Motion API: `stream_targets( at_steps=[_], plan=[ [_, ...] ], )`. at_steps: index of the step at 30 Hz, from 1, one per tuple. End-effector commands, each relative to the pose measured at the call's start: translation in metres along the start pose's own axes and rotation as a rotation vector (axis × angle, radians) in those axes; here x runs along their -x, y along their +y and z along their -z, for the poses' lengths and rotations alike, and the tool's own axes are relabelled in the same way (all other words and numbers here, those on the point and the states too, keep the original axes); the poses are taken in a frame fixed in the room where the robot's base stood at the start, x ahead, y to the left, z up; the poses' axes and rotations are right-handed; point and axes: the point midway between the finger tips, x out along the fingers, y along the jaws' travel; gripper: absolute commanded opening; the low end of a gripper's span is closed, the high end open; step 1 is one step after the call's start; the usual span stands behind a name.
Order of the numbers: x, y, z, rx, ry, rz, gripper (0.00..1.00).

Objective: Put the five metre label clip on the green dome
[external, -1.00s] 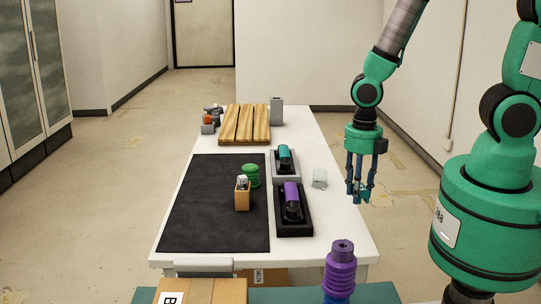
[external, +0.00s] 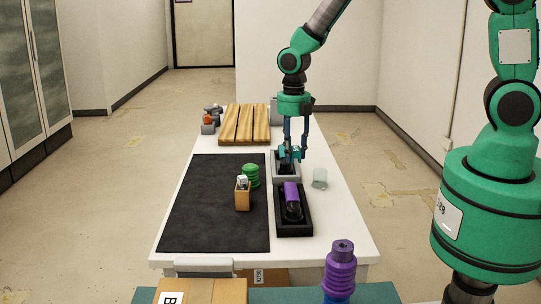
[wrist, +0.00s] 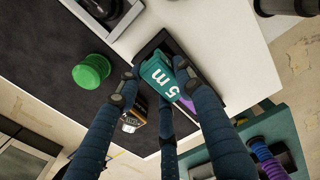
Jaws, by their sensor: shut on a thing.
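The five metre label clip (wrist: 166,78) is teal with a white "5 m". My gripper (external: 293,156) is shut on it, and the clip sits between the fingers in the wrist view. In the external view the gripper hangs over the grey and black trays, left of the white cylinder. The green dome (external: 250,175) stands on the dark mat, to the left of and nearer than my gripper. It also shows in the wrist view (wrist: 90,72), left of the clip. Its top looks bare.
The white cylinder (external: 320,178) is to the right. The dark mat (external: 205,220) has free room.

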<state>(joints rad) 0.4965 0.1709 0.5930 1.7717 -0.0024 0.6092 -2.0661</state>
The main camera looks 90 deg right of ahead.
Motion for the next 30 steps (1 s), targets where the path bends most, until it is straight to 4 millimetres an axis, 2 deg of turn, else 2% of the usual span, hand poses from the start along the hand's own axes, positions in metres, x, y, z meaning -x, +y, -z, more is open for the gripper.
stream_targets(
  at_steps=[17, 23, 30],
  plan=[
    [-0.001, 0.008, -0.006, -0.001, 0.000, -0.001, 0.18],
    [-0.003, 0.029, -0.017, -0.001, 0.000, 0.000, 0.18],
    [-0.007, 0.065, -0.035, -0.001, -0.001, -0.001, 0.18]
  ],
)
